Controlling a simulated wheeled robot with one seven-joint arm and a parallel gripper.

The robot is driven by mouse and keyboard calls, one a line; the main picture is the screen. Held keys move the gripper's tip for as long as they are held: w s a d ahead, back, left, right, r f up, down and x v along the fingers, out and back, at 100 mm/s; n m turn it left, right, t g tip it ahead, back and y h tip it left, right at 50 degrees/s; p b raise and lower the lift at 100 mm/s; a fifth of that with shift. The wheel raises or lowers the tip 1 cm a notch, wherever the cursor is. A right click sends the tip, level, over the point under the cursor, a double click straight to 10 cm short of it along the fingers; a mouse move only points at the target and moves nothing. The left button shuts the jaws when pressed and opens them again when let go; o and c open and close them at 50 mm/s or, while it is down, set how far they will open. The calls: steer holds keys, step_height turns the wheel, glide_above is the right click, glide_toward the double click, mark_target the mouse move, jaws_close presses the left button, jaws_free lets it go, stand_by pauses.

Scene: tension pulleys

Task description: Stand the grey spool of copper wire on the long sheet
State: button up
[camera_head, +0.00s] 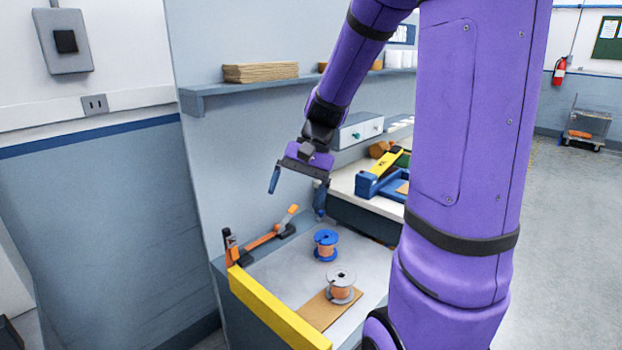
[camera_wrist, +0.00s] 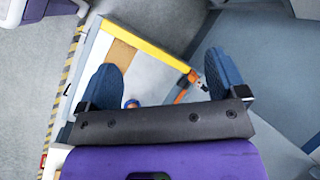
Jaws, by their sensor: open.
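The grey spool (camera_head: 341,284) of copper wire stands upright at the front of the bench, on or right at the far end of the long brown sheet (camera_head: 316,314); its base hides the exact contact. The sheet also shows in the wrist view (camera_wrist: 121,54), where I cannot make out the grey spool. A blue spool (camera_head: 325,242) with copper wire stands behind it on the bare bench top. My gripper (camera_head: 297,189) is open and empty, well above the back of the bench, apart from both spools.
A yellow rail (camera_head: 275,308) edges the bench's left front. An orange-and-black clamp-like tool (camera_head: 265,238) lies along the back left edge. A wall shelf (camera_head: 235,87) with a brown stack is behind. A blue-and-yellow device (camera_head: 380,178) stands on the neighbouring bench. Bare surface surrounds the blue spool.

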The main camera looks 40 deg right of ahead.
steer(key=s+a+r+n+t+h, duration=0.2)
steer(key=s+a+r+n, duration=0.2)
steer(key=s, duration=0.3)
steer(key=s+a+r+n+t+h, duration=0.3)
steer(key=s+a+r, duration=0.1)
steer(key=s+r, duration=0.2)
steer(key=shift+s+a+n, duration=0.3)
steer(key=shift+s+n, duration=0.1)
steer(key=shift+s, duration=0.05)
